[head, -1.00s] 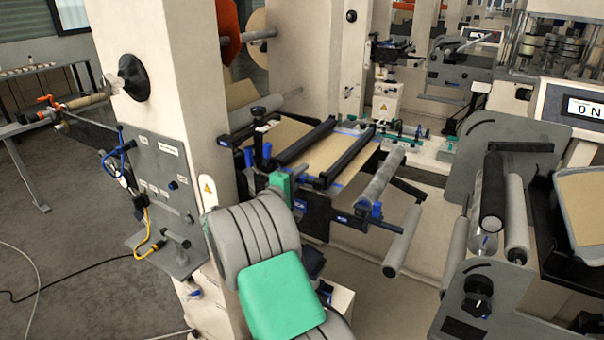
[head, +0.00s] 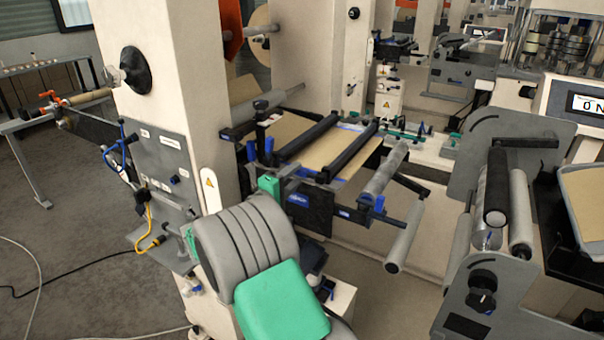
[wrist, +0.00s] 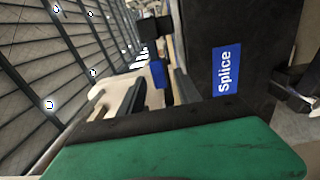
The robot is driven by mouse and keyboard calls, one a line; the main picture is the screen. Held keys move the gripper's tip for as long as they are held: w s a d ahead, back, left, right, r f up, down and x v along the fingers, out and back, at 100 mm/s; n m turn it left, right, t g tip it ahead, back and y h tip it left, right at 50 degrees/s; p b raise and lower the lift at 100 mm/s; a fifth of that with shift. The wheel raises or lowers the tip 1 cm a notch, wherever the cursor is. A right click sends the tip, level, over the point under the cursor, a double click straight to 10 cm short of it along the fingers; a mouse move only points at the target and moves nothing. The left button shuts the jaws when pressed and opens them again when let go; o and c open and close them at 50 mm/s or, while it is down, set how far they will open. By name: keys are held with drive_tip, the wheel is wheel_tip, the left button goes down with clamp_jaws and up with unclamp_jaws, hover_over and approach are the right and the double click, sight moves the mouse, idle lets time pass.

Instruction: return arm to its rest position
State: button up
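My arm stands at the lower middle of the head view, with a grey ribbed link (head: 245,240) and a green cover (head: 282,303). It is bent in front of the cream machine column and the splice table (head: 325,150). I cannot make out my gripper's fingertips in the head view. In the wrist view, a wide green part with a dark edge (wrist: 180,150) fills the bottom, very close to the camera. I cannot tell whether it belongs to my gripper. Beyond it is a dark block with a blue "Splice" label (wrist: 226,70). No held object shows.
The cream column (head: 165,90) with its grey panel stands just left of my arm. A bare grey roller (head: 404,236) juts out right of it. A machine with rollers and a dark knob (head: 482,280) stands at the right. Open floor with cables (head: 60,240) lies at the left.

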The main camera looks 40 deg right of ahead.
drive_tip(key=shift+v, duration=1.15)
